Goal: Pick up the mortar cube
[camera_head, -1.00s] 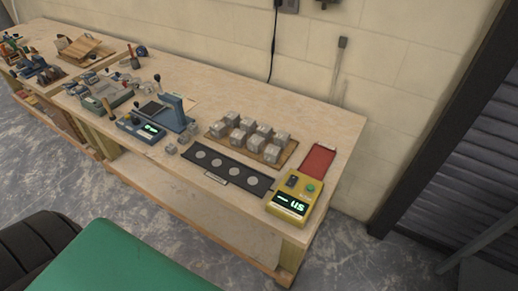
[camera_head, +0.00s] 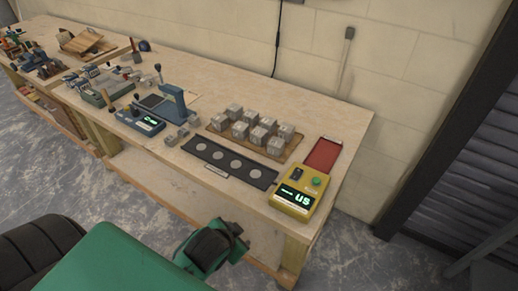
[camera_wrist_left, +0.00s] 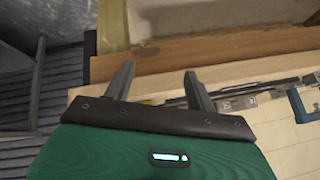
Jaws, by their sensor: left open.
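Several grey mortar cubes (camera_head: 240,130) stand in two rows on a brown board (camera_head: 215,132) on the workbench. I cannot tell which one is meant. In the left wrist view, my left gripper (camera_wrist_left: 160,71) is open, with two dark fingers apart and nothing between them. Wooden bench parts show beyond its fingers, and I make out no cube there. In the head view, a green and black part of my arm shows at the bottom, below the bench's front edge; no fingers are visible on it. My right gripper is not in view.
A black strip (camera_head: 204,153) with several grey discs lies in front of the board. A yellow device (camera_head: 296,195) with a lit display and a red tray (camera_head: 322,156) stand to the right. A blue device (camera_head: 172,103) stands to the left. The block wall is behind.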

